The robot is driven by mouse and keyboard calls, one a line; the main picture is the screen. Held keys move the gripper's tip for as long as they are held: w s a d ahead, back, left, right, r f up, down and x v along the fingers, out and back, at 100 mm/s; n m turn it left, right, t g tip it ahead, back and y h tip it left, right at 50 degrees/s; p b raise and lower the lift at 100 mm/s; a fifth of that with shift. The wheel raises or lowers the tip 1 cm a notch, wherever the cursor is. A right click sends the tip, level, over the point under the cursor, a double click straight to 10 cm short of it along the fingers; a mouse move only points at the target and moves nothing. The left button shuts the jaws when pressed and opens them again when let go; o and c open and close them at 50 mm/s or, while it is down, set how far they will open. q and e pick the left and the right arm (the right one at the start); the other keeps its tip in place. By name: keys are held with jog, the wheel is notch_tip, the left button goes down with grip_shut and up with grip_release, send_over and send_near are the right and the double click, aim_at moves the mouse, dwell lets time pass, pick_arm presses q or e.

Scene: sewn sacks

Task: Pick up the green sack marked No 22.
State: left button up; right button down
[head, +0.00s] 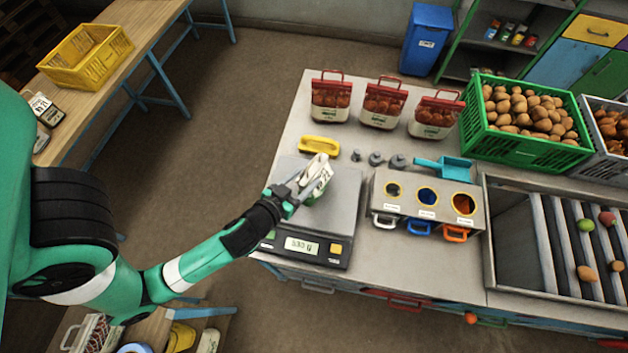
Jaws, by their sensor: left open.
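A small white-and-green sack (323,178) stands on the weighing scale (343,218), in the middle of the head view. Dark marks show on its face, but they are too small to read surely as No 22. My left gripper (302,184) is open at the sack's left side, with its fingers close against the sack. I cannot tell whether they touch it. The gripper hides part of the sack's left and lower side. My right gripper is not in view.
Three red-and-white bags (383,103) stand behind the scale. A box with three round openings (409,197) stands right of the scale. A green crate (530,150) is farther right.

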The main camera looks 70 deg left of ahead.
aim_at(314, 169)
pick_arm(q)
jog(key=x, duration=0.1)
jog(key=p+x, duration=0.1)
jog(key=x, duration=0.2)
jog(key=shift+w+a+r, duration=0.15)
jog(key=shift+w+a, duration=0.2)
jog(key=shift+w+a+f, duration=0.1)
jog(key=shift+w+f, duration=0.1)
grip_shut()
